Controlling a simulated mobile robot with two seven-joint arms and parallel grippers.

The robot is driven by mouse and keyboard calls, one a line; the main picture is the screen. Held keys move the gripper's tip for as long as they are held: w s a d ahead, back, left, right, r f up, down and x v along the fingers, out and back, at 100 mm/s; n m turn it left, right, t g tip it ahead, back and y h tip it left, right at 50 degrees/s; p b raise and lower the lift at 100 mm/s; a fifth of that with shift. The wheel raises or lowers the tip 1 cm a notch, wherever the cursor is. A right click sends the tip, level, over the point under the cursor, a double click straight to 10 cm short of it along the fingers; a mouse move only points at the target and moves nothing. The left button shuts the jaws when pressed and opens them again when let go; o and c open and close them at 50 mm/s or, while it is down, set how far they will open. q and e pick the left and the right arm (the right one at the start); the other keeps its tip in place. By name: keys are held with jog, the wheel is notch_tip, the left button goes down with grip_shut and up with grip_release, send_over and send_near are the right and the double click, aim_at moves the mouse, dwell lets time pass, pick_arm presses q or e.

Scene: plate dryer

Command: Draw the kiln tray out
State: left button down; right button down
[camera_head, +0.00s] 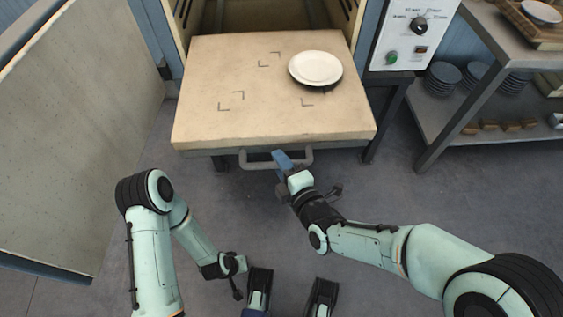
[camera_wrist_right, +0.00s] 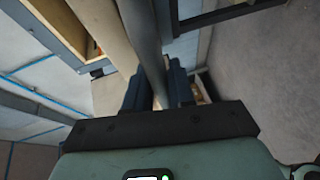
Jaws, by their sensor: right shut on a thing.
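The kiln tray (camera_head: 200,75) is a pale slab that projects from the kiln's opening, with dark corner marks on its top. A white plate (camera_head: 315,68) lies on its right half. A grey bar handle (camera_head: 259,163) runs along the tray's front edge. My right gripper (camera_head: 283,160) is shut on the handle near its middle. In the right wrist view the handle (camera_wrist_right: 148,50) passes between the blue fingers (camera_wrist_right: 155,88). My left gripper (camera_head: 236,266) is low and away from the tray, too small to tell if its fingers are open.
The kiln door (camera_head: 75,130) stands open at the left. A control panel (camera_head: 408,38) with a dial and green button is right of the opening. A metal shelf (camera_head: 450,125) with stacked dark plates stands at the right. Bare floor lies before the tray.

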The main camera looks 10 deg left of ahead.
pick_arm(q)
jog(key=shift+s, duration=0.2)
pick_arm(e)
jog(key=shift+s+f, duration=0.1)
jog(key=shift+s, duration=0.25)
jog(key=c, duration=1.1)
grip_release()
jog(key=shift+w, duration=0.1)
jog(key=shift+o, duration=0.2)
pick_arm(q)
jog(key=shift+s+d, duration=0.1)
jog(key=shift+s, duration=0.05)
pick_arm(e)
jog(key=shift+d, duration=0.1)
